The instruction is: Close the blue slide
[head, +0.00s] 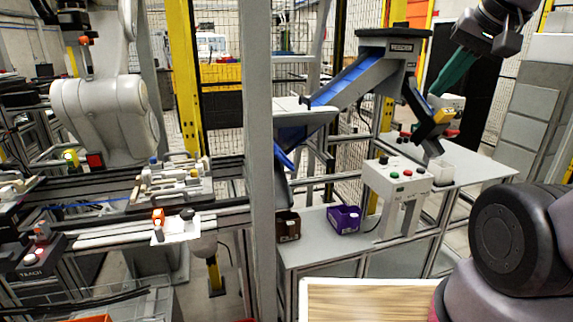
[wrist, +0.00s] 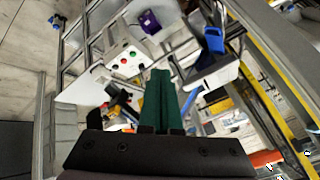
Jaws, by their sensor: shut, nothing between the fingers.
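A blue slide (head: 345,80) runs down to the left inside a grey chute from a raised grey hopper (head: 398,48) in the head view. Another blue piece (head: 284,156) sits lower, under the chute's left end. A blue part also shows in the wrist view (wrist: 213,39), top right; I cannot tell which blue part it is, nor whether the slide is open. My gripper (head: 434,93) is at the upper right, right of the hopper, with its dark green fingers pointing down and left. The fingers are shut and empty in the wrist view (wrist: 160,73).
A grey bench (head: 330,250) carries a purple bin (head: 344,218), a brown bin (head: 288,226) and a white button box (head: 398,182). A dark chute with a yellow part (head: 441,117) stands just below my fingers. A grey post (head: 258,160) rises left of the bench.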

